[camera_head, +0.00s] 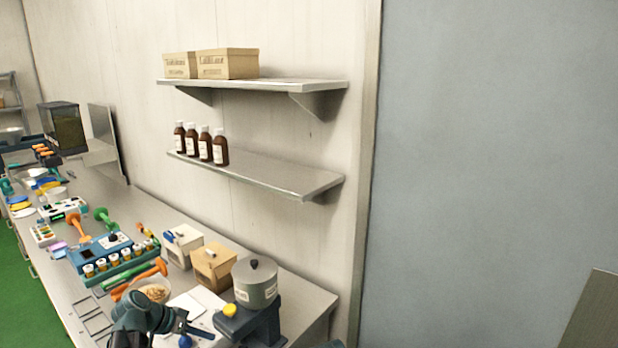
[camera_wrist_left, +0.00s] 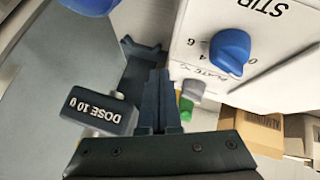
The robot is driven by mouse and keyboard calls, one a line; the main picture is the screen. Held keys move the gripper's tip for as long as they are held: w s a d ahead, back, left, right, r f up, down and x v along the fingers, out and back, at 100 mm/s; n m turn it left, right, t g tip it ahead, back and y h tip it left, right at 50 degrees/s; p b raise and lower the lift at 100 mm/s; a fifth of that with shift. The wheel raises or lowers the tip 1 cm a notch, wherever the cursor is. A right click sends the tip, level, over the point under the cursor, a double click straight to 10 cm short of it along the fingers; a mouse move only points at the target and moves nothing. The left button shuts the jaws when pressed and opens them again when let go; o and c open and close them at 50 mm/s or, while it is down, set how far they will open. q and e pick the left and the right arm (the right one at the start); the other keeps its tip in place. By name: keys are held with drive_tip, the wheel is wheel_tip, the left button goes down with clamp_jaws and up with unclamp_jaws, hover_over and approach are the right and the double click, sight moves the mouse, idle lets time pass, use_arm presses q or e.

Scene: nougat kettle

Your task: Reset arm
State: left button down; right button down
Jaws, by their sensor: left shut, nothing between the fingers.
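My left arm comes in at the bottom of the head view, and its gripper (camera_head: 198,332) is over the front of the counter, near the kettle. In the left wrist view the two dark fingers of the left gripper (camera_wrist_left: 158,78) are together and hold nothing. The lidded grey kettle (camera_head: 256,284) stands on a dark blue base (camera_head: 252,322) to the right of the gripper. In the left wrist view a white panel marked STIR (camera_wrist_left: 270,45) with a blue knob (camera_wrist_left: 230,50) is to the right of the fingers. My right gripper does not show.
A grey DOSE 10 g piece (camera_wrist_left: 98,110) is left of the fingers. A bowl (camera_head: 152,289), a tan box (camera_head: 213,267) and a white box (camera_head: 183,245) stand on the crowded counter. A shelf (camera_head: 270,178) with brown bottles (camera_head: 205,147) is above.

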use_arm(q)
drive_tip(key=s+d+f, duration=0.1)
drive_tip(key=s+d, duration=0.1)
drive_tip(key=s+d+f+n+g+y, duration=0.1)
drive_tip(key=s+d, duration=0.1)
drive_tip(key=d, duration=0.1)
drive_tip(key=s+d+f+g+y, duration=0.1)
drive_tip(key=s+d, duration=0.1)
drive_tip(key=shift+s+d+f+n, duration=0.25)
drive_tip(key=shift+s+f+n, duration=0.05)
drive_tip(key=s+d+f+g+y, duration=0.1)
drive_tip(key=s+d+g+y, duration=0.2)
drive_tip(key=s+d, duration=1)
drive_tip(key=d+y, duration=0.1)
drive_tip(key=y, duration=0.2)
drive_tip(key=shift+s+d+f+m, duration=0.2)
drive_tip(key=shift+s+f+m, duration=0.15)
drive_tip(key=shift+f+m, duration=0.05)
drive_tip(key=shift+a, duration=0.1)
